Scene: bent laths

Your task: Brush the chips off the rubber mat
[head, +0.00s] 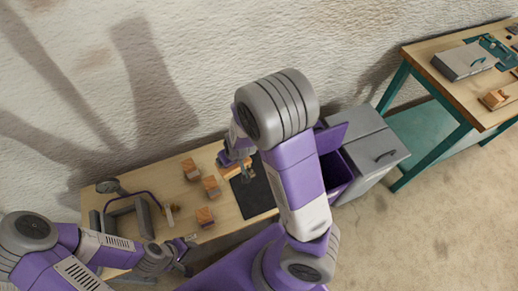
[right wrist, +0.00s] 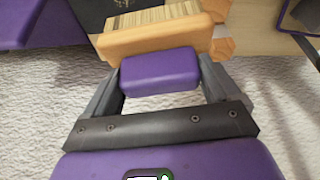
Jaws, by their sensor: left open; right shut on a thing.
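The dark rubber mat (head: 259,197) lies on the wooden bench, partly hidden by my right arm. A corner of it shows in the right wrist view (right wrist: 92,16). My right gripper (head: 236,164) is over the mat's far left part, shut on a brush. The brush (right wrist: 160,38) has an orange wooden back and pale bristles, and spans the front of the gripper. Small pale marks, perhaps chips (right wrist: 124,4), show on the mat; they are too small to tell apart. My left gripper (head: 188,256) is open and empty near the bench's front edge, well left of the mat.
Several wooden blocks (head: 211,186) stand left of the mat. A grey and purple frame (head: 130,208) is at the bench's left. A purple bin (head: 337,174) and a grey cabinet (head: 372,150) stand to the right. Another workbench (head: 450,85) is at far right.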

